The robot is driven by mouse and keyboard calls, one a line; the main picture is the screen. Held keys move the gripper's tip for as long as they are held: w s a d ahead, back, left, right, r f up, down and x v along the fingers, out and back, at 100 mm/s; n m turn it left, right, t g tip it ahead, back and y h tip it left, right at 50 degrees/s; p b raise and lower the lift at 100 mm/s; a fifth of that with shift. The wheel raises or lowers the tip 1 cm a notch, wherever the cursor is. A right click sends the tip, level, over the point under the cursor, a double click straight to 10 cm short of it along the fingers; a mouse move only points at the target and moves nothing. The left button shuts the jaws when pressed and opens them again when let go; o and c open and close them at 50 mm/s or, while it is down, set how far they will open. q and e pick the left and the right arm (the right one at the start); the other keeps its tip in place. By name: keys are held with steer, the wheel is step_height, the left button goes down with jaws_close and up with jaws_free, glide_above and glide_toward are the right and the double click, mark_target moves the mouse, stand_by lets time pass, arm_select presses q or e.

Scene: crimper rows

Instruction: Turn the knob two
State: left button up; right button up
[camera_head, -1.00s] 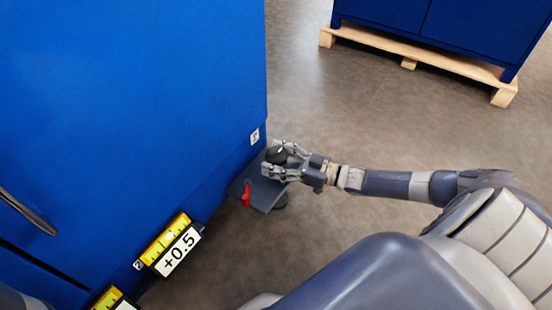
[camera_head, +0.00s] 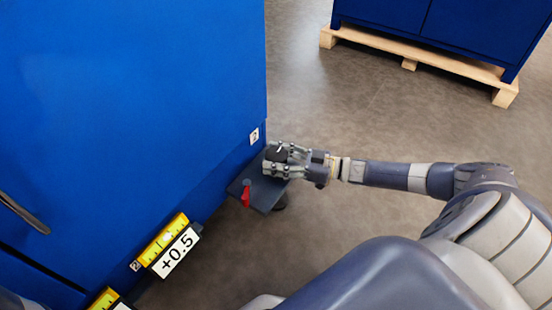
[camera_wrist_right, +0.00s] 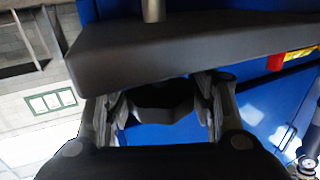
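The knob (camera_head: 277,153) is black and round. It sits on a dark grey plate (camera_head: 262,196) that sticks out from the lower side of the blue machine. My right gripper (camera_head: 283,160) has its fingers on both sides of the knob and looks shut on it. In the right wrist view the dark knob (camera_wrist_right: 164,100) lies between the finger pads, under the edge of the plate (camera_wrist_right: 190,45). A small label (camera_head: 254,136) is on the machine above the plate, its digit hard to read. My left gripper is not in view.
A red lever (camera_head: 246,195) is on the plate, close to the gripper. A yellow scale with a "+0.5" sign (camera_head: 174,250) is lower left. The blue machine (camera_head: 130,90) fills the left. A blue cabinet on a wooden pallet (camera_head: 430,62) stands behind. The floor between is clear.

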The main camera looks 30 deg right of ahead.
steer(key=shift+o, duration=1.4)
steer(key=v, duration=1.2)
steer(key=shift+s, duration=0.1)
